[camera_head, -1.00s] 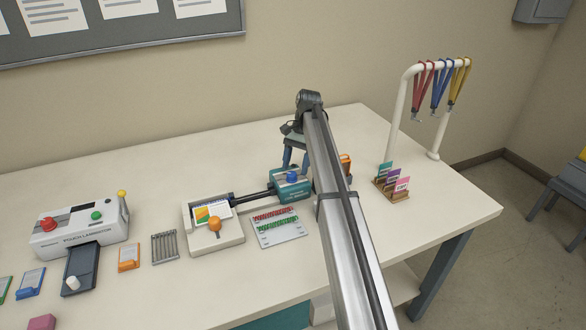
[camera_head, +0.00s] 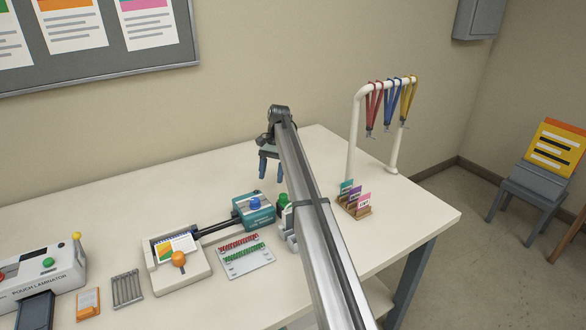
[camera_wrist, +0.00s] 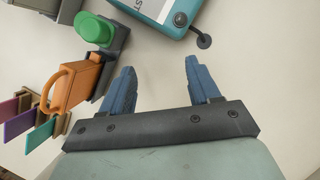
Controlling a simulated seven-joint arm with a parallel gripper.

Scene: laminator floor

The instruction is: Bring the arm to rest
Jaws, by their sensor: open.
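My gripper (camera_head: 269,170) hangs open and empty above the back part of the white table (camera_head: 330,148), behind the teal machine with a blue knob. In the wrist view its two blue fingers (camera_wrist: 160,68) are spread apart with only bare table between them. My arm runs from the lower right of the head view up to it and hides part of the table.
The teal machine (camera_head: 254,213) and a green-knobbed device (camera_head: 284,201) stand near my arm. An orange tool (camera_wrist: 76,82) is left of the fingers in the wrist view. The card holder (camera_head: 355,207) and lanyard rack (camera_head: 353,140) stand right. The back table is clear.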

